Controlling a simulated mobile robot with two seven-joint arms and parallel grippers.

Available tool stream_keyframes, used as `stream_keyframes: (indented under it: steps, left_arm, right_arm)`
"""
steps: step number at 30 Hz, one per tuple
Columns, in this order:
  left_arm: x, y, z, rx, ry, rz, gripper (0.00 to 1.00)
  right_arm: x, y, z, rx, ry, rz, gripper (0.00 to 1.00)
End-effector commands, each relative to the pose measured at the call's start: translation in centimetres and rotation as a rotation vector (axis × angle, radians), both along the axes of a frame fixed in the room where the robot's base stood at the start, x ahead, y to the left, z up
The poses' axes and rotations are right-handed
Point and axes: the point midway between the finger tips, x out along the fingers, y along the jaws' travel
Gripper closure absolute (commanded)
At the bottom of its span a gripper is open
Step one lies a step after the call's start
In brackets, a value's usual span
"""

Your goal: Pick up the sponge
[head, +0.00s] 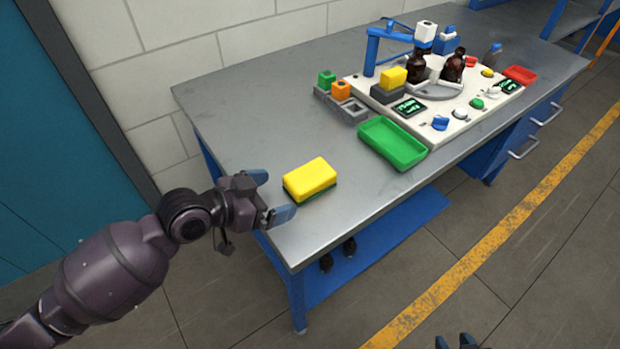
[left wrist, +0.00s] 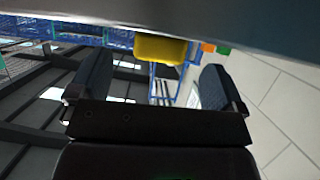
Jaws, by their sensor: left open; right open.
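The sponge (head: 310,178), yellow on top with a dark green underside, lies flat near the left front edge of the grey table (head: 255,140). My left gripper (head: 270,196) is open and empty, just left of the sponge, its blue-grey fingers pointing towards it. A small gap shows between fingertips and sponge. In the left wrist view the sponge (left wrist: 160,48) appears beyond the open fingers, between them and towards the top of the picture. My right gripper (head: 457,342) shows only its dark fingertips at the bottom edge, apart and away from the table.
A green tray (head: 393,144) sits right of the sponge. Behind it are grey holders with a green and an orange block (head: 341,89), and a white station board (head: 460,118) with amber bottles (head: 453,66). The table around the sponge is clear.

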Motion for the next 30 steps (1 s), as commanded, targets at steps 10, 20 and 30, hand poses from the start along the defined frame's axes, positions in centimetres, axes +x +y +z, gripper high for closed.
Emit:
stream_keyframes:
  steps: [10,20,30]
  left_arm:
    - [2.4,-3.1,-1.2,-0.002,0.003,0.001,0.04]
    - [3.0,-3.9,-1.5,0.001,-0.001,0.001,0.04]
    - [3.0,-3.9,-1.5,0.000,-0.001,0.002,0.44]
  right_arm:
    - [-0.1,0.2,-0.9,0.006,0.011,-0.002,0.59]
    - [0.0,0.2,-0.8,0.005,0.009,-0.003,0.59]
    - [0.0,0.1,-0.7,0.005,0.008,-0.004,0.59]
